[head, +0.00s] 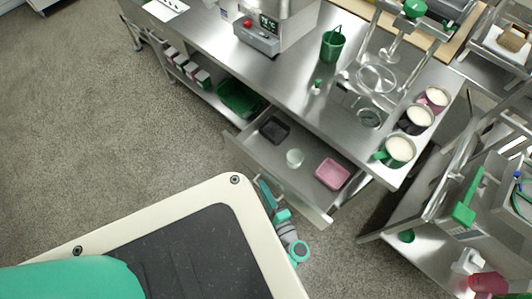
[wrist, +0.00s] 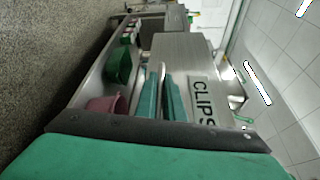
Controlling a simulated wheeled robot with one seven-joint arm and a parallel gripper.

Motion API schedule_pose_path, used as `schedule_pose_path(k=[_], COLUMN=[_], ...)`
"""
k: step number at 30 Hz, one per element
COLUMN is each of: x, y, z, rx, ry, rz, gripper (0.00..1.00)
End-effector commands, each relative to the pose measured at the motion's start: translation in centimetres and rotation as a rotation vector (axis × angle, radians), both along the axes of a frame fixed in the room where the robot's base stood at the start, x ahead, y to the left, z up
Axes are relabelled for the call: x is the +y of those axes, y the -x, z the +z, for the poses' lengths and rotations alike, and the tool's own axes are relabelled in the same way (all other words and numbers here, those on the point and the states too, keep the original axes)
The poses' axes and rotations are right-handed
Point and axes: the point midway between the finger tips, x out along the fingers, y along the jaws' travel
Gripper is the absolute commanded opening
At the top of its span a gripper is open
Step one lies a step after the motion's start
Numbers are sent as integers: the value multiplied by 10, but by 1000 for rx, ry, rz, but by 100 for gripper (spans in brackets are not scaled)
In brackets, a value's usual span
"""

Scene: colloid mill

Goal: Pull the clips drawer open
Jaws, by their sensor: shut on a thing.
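The clips drawer (head: 305,184) is pulled out from under the steel bench, showing its inside. Its front, with a label reading CLIPS (wrist: 204,103), fills the middle of the wrist view. My gripper (head: 267,190) is at the outer side of the drawer front, partly hidden behind my own base. In the wrist view, the teal fingers of my gripper (wrist: 162,98) are shut on the drawer handle (wrist: 162,75), a thin bar between them.
A green bin (head: 240,98) sits on the lower shelf. A second steel unit (head: 400,245) stands at right. Open floor (head: 110,120) lies left.

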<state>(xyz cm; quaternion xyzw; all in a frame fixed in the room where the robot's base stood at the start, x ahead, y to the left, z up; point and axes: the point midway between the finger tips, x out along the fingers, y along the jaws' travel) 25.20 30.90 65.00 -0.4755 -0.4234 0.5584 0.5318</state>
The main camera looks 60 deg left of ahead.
Motion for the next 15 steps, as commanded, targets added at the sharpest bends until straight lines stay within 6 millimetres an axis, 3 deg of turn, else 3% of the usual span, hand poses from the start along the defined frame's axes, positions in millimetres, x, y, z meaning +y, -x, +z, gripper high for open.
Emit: schedule_pose_path(k=[1, 2, 3, 4, 15], x=[-1, -1, 0, 0, -6], y=[0, 0, 0, 0, -1], z=[-1, -1, -1, -1, 0], rx=[0, 0, 0, 0, 0], ry=[1, 1, 1, 1, 1], rz=[0, 0, 0, 0, -3], gripper=[0, 16, 25, 27, 27])
